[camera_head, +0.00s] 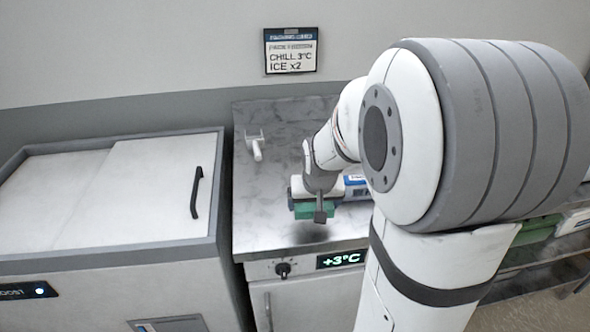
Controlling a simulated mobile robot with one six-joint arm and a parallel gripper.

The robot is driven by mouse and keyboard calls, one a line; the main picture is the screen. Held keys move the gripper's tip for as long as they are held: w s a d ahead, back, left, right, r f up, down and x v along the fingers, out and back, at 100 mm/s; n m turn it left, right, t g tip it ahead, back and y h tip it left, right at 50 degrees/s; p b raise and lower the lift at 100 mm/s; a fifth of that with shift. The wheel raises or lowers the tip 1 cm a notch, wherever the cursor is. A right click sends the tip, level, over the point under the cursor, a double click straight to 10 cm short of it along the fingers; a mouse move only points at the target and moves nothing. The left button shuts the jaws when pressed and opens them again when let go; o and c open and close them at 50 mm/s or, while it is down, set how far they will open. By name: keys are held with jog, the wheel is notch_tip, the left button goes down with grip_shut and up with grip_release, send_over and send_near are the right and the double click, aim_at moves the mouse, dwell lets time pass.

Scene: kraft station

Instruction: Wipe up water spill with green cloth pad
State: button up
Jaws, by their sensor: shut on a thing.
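My gripper (319,207) is over the front part of the metal counter (267,215), near its middle. It is shut on a green cloth pad (302,212), which shows below and around the fingers. The pad is low, at or just above the counter top; I cannot tell whether it touches. I cannot make out the water spill for certain; there is only a pale sheen on the metal in front of the pad. My arm hides the right part of the counter.
A small white fixture or tool (257,150) is at the counter's back left. A white and blue item (356,187) lies just behind my gripper, partly hidden. A chest with a sliding lid (140,195) stands at left.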

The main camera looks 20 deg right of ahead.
jog(key=shift+r+p, duration=0.85)
jog(key=shift+r, duration=0.7)
jog(key=shift+s+f, duration=0.1)
